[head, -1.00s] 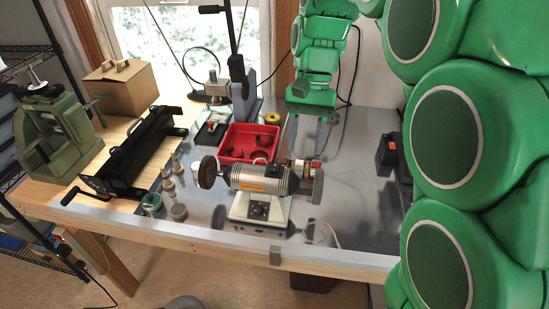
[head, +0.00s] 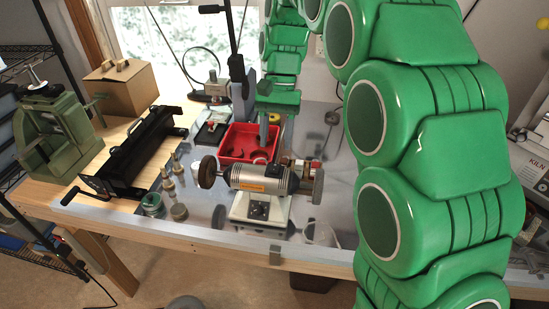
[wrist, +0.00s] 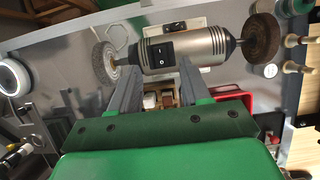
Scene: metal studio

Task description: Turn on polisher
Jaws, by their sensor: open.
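My gripper (head: 269,140) is behind the polisher, above the red tray. I cannot tell whether the fingertips touch the motor.
The red tray (head: 226,153) holds dark round items behind the polisher. Several small jars and fittings (head: 178,212) stand left of it. A black metal tool (head: 135,150), a cardboard box (head: 125,88) and a green press (head: 55,135) are farther left.

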